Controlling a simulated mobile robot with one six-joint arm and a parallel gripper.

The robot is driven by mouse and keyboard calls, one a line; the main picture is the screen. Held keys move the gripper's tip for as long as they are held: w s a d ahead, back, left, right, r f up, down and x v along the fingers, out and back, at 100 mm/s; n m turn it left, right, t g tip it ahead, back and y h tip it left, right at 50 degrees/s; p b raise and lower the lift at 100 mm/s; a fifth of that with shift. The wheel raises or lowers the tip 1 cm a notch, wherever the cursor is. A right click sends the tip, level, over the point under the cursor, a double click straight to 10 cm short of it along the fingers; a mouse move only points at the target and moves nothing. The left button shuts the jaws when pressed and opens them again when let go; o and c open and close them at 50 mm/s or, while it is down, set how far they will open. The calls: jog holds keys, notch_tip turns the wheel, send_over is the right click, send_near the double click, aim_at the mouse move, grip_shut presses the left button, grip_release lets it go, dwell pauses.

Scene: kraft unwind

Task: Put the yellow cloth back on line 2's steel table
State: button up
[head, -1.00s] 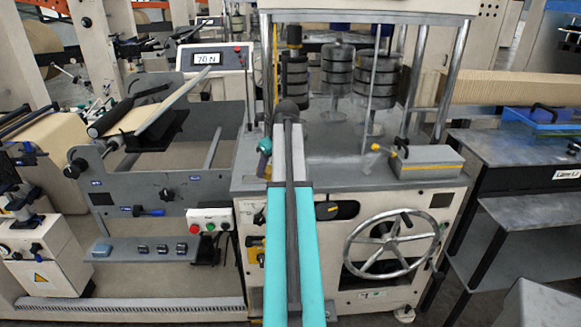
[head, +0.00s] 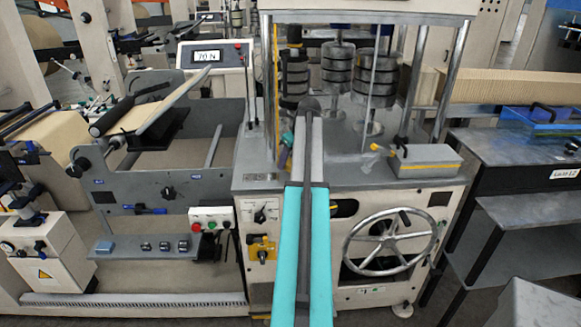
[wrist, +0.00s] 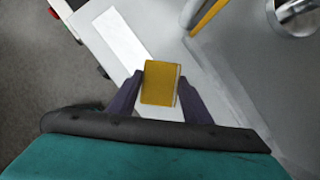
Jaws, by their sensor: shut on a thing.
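The yellow cloth (wrist: 160,84) shows in the wrist view as a small folded block. It sits between the two dark purple fingers of my gripper (wrist: 159,80), which is shut on it. Below it in the wrist view is a grey machine top with a pale strip. In the head view my gripper is mostly hidden behind my arm, over the left part of the machine, and I cannot make out the cloth there. A dark steel table (head: 490,150) stands at the right, with a small white label too blurred to read surely.
The grey machine top (head: 340,172) carries stacked cylinders (head: 338,68), steel posts and a grey box (head: 425,160). A handwheel (head: 390,240) is on its front. A blue tray (head: 540,120) sits on the table's far part; its near top is bare.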

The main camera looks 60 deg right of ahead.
jog(key=shift+s+d, duration=0.1)
jog(key=shift+d, duration=0.4)
jog(key=shift+s+d+f+p, duration=0.1)
jog(key=shift+f+p, duration=0.1)
jog(key=shift+p, duration=0.2)
jog(key=shift+f+p, duration=0.55)
jog(key=shift+f, duration=1.05)
jog(key=shift+f, duration=0.15)
jog(key=o, duration=1.1)
jog(key=b+v, duration=0.2)
jog(key=v, duration=1)
jog(key=shift+r+b, duration=0.2)
jog(key=shift+b, duration=0.2)
jog(key=shift+f, duration=0.1)
